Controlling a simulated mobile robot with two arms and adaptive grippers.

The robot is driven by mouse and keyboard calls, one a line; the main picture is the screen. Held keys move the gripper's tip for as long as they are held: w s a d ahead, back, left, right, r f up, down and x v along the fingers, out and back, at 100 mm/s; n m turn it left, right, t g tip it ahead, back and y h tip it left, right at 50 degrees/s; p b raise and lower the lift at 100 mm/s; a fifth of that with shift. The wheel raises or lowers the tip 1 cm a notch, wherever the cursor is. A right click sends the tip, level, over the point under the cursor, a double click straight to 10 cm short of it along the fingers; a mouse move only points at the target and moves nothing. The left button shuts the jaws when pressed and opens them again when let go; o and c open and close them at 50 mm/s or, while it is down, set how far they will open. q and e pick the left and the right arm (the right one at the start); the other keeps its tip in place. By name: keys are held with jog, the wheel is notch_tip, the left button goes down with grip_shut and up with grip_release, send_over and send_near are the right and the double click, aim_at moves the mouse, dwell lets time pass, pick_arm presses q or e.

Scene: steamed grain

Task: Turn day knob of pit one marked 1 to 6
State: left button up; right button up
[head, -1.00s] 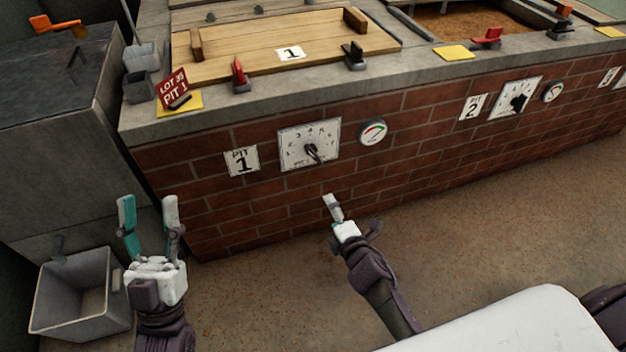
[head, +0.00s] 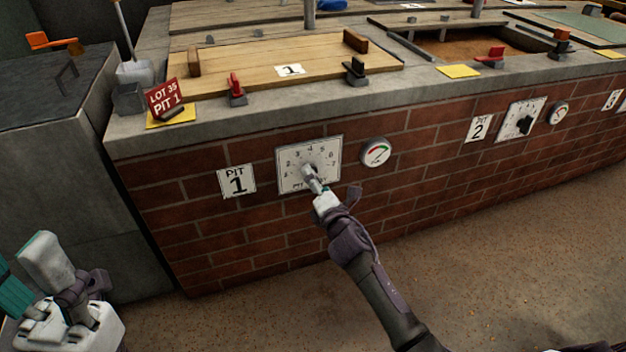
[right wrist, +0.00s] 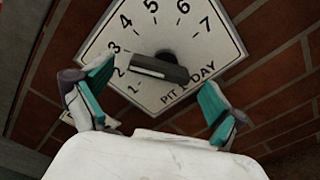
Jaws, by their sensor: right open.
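The pit one day dial is a white square plate (head: 293,178) numbered 1 to 7, on the brick wall beside the PIT 1 sign (head: 237,181). Its black bar knob (right wrist: 160,68) shows in the right wrist view, with its left end near 2 and 3. My right gripper (head: 308,178) is in front of the dial and hides most of the knob in the head view. In the right wrist view the right gripper (right wrist: 158,82) is open, its teal-padded fingers apart on either side of the knob. My left gripper (head: 27,265) is open and empty at the lower left.
A round gauge (head: 376,152) sits just right of the dial. The pit two dial (head: 512,128) is farther right. Above is the concrete ledge (head: 205,136) with red and black clamps and a wooden lid (head: 235,68). The floor in front of the wall is clear.

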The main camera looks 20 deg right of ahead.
jog(key=shift+w+b, duration=0.3)
jog(key=shift+w, duration=1.05)
jog(key=c, duration=1.1)
